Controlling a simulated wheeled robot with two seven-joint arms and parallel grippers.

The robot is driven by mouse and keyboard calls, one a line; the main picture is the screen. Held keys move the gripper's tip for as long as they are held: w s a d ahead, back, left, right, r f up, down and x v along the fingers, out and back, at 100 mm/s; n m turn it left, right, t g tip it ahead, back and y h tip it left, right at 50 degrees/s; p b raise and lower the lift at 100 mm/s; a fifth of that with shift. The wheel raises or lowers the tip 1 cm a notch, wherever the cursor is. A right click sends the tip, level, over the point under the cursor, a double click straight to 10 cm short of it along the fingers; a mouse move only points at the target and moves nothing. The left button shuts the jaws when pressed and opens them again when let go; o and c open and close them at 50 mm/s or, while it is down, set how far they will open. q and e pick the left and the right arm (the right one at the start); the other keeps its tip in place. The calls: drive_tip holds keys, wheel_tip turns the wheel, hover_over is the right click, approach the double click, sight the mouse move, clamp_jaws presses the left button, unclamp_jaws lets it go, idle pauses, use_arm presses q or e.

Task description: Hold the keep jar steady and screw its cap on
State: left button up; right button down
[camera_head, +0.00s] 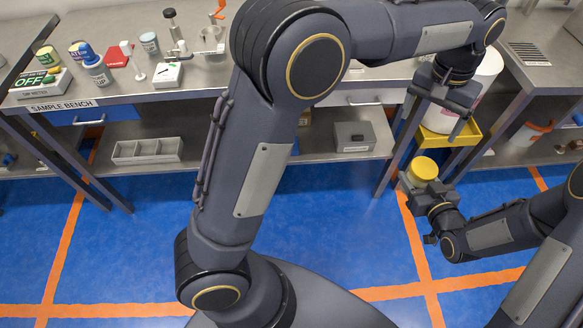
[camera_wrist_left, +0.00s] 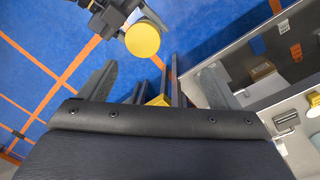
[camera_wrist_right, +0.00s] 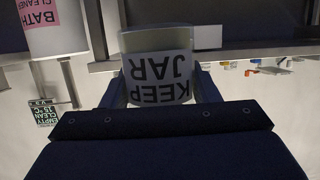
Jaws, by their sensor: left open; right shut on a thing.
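The keep jar (camera_head: 410,184) is a pale jar, and my right gripper (camera_head: 418,184) is shut around it in front of the bench. Its label (camera_wrist_right: 158,78) reads upside down between the fingers in the right wrist view. A round yellow cap (camera_head: 424,167) sits on top of the jar; whether it is threaded on I cannot tell. The cap shows from above in the left wrist view (camera_wrist_left: 143,40), beyond the fingertips and left of centre. My left gripper (camera_head: 437,118) is open and empty, above the jar and apart from it.
A white bath cleaner tub (camera_head: 487,82) stands in a yellow tray (camera_head: 466,137) behind the grippers. The sample bench (camera_head: 140,92) carries several small jars and tools. A grey divided bin (camera_head: 147,151) and a grey box (camera_head: 354,137) are on its lower shelf. The blue floor is clear.

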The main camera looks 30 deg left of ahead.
use_arm(q)
drive_tip(key=s+a+r+n+t+h, duration=0.1)
drive_tip(key=s+a+r+h, duration=0.1)
drive_tip(key=s+a, duration=0.55)
drive_tip(key=s+a+r+n+t+h, duration=0.15)
drive_tip(key=s+a, duration=0.25)
drive_tip(key=a, duration=0.6)
drive_tip(key=s+a+f+t, duration=0.1)
drive_tip(key=s+f, duration=0.2)
drive_tip(key=s, duration=0.4)
drive_tip(key=s+a+f+t, duration=0.2)
drive_tip(key=s+f, duration=0.1)
drive_tip(key=s, duration=0.5)
drive_tip(key=shift+s+n, duration=0.2)
drive_tip(key=shift+n, duration=0.25)
drive_tip(key=shift+a+f+y, duration=0.1)
drive_tip(key=shift+y, duration=0.15)
